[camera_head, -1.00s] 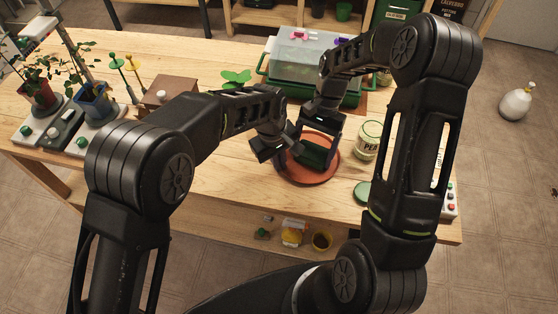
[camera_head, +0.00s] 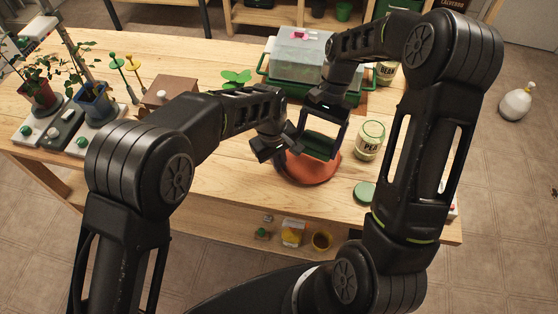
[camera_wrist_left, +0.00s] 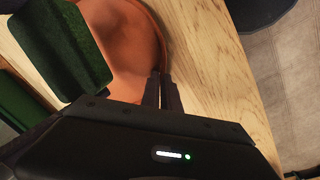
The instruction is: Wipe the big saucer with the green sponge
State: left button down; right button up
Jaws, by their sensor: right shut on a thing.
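The big saucer (camera_head: 310,174) is a round terracotta dish near the table's front edge; it also shows in the left wrist view (camera_wrist_left: 137,55). My right gripper (camera_head: 322,138) is shut on the green sponge (camera_head: 318,147), over the saucer's back right part. The dark green sponge shows large in the left wrist view (camera_wrist_left: 62,48); its contact with the saucer is hard to tell. My left gripper (camera_head: 278,152) is at the saucer's left rim. In the left wrist view its fingertips (camera_wrist_left: 162,88) are close together, with the rim running in between them.
A jar (camera_head: 370,142) and a green lid (camera_head: 365,192) stand right of the saucer. A green tray with a clear cover (camera_head: 300,62) is behind. A brown box (camera_head: 168,92) and potted plants (camera_head: 95,105) are at left. The table left of the saucer is clear.

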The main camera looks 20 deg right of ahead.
jog(key=shift+r, duration=1.3)
pick_arm(q)
jog(key=c, duration=1.5)
grip_release()
jog(key=shift+c, duration=0.2)
jog(key=shift+r, duration=0.1)
notch_tip(320, 180, up, 12)
jog(key=a, duration=0.1)
jog(key=shift+a, duration=0.25)
jog(key=shift+s, duration=0.1)
